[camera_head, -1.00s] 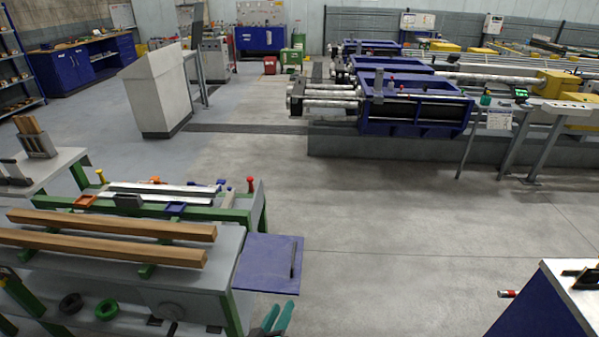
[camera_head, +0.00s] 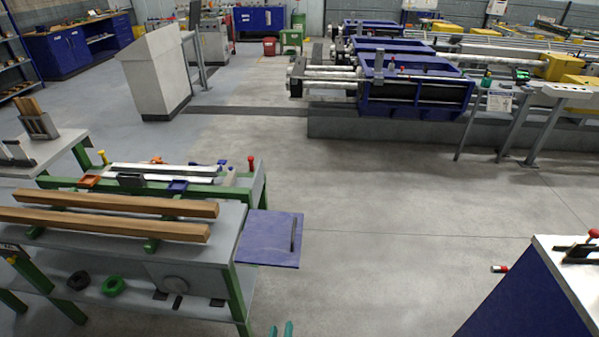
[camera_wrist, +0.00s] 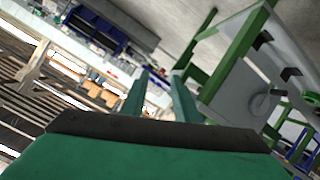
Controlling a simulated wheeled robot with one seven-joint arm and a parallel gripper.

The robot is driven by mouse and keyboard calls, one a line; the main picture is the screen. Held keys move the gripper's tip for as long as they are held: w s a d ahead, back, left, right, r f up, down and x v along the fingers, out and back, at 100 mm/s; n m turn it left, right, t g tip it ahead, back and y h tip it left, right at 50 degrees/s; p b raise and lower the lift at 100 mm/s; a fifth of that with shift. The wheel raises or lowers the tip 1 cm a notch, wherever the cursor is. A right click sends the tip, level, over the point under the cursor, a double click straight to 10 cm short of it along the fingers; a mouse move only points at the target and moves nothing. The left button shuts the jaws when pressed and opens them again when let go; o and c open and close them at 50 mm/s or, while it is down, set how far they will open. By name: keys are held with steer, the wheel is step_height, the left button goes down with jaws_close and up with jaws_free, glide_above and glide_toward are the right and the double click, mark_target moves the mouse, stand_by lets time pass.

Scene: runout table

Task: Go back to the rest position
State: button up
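My gripper (camera_head: 281,330) shows only as two teal fingertips at the bottom edge of the head view, just right of the runout table's green leg. In the wrist view my gripper (camera_wrist: 159,92) has its two fingers apart, with nothing held between them. The runout table (camera_head: 215,268) stands at the left with a green frame. Two long wooden bars (camera_head: 110,222) lie on it. The wrist view is tilted and shows a grey-topped, green-legged bench at the right. The rest of my arm is hidden in the head view.
A blue plate (camera_head: 268,240) juts from the table's right end. A blue-sided bench (camera_head: 530,295) stands at the lower right, with a small red-and-white object (camera_head: 499,268) on the floor beside it. Blue machines (camera_head: 415,92) stand at the back. The middle floor is clear.

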steer(key=s+d+m+y, duration=0.1)
steer(key=s+d+y, duration=0.1)
steer(key=s, duration=1.1)
steer(key=s+d+r+m+t, duration=0.1)
steer(key=s+d+r+m, duration=0.2)
steer(key=s, duration=0.9)
step_height(320, 180, up, 4)
steer(key=shift+s+f+t+h, duration=0.15)
steer(key=shift+s+t+h, duration=0.1)
steer(key=shift+t+h, duration=0.05)
